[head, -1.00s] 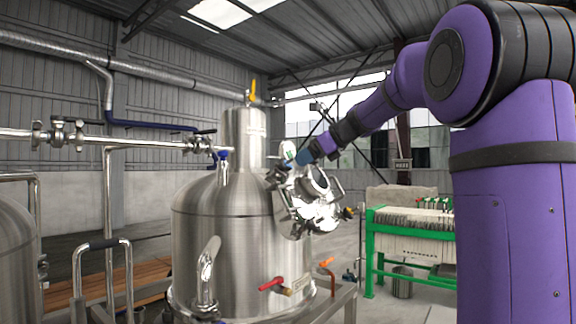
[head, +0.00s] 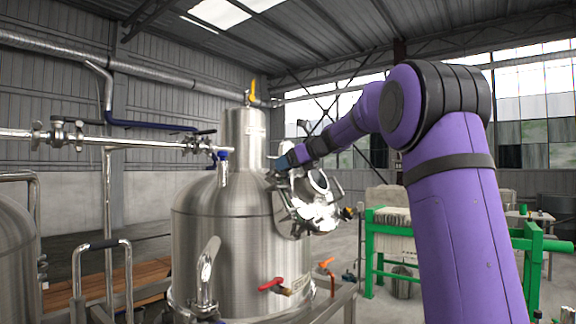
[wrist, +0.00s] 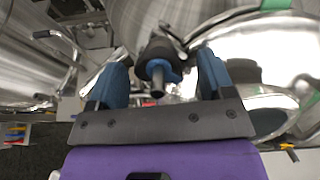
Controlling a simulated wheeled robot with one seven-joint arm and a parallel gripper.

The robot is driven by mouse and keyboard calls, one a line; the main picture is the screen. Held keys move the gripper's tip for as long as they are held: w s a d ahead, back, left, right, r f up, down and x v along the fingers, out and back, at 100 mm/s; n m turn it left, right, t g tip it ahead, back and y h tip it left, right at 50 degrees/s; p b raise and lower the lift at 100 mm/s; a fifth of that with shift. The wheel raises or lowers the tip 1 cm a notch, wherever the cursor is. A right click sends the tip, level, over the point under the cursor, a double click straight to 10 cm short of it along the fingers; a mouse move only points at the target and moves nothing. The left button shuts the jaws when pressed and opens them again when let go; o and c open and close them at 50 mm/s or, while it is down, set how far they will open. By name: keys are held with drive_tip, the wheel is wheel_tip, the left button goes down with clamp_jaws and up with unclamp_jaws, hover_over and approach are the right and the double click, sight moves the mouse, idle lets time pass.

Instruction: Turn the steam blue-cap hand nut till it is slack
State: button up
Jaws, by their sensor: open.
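A black hand nut with a blue collar and a dark stub (wrist: 158,70) shows in the wrist view, between the two blue fingers of my gripper (wrist: 161,66). The fingers are open, one on each side, with a visible gap to the nut on both sides. I cannot tell how far along its depth they reach. In the head view my gripper (head: 283,162) is at the upper right shoulder of the steel tank (head: 225,240), beside its round open hatch (head: 316,185). The nut is too small or hidden there to make out.
A steam pipe (head: 150,142) with valves crosses at left, ending near a blue fitting (head: 222,155) on the tank. A red-handled valve (head: 271,284) is low on the tank. A green-framed filter press (head: 395,222) stands behind at right.

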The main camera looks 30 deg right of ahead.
drive_tip(key=shift+w+a+f, duration=0.1)
drive_tip(key=shift+w+a, duration=0.05)
drive_tip(key=shift+w, duration=0.15)
drive_tip(key=c, duration=0.9)
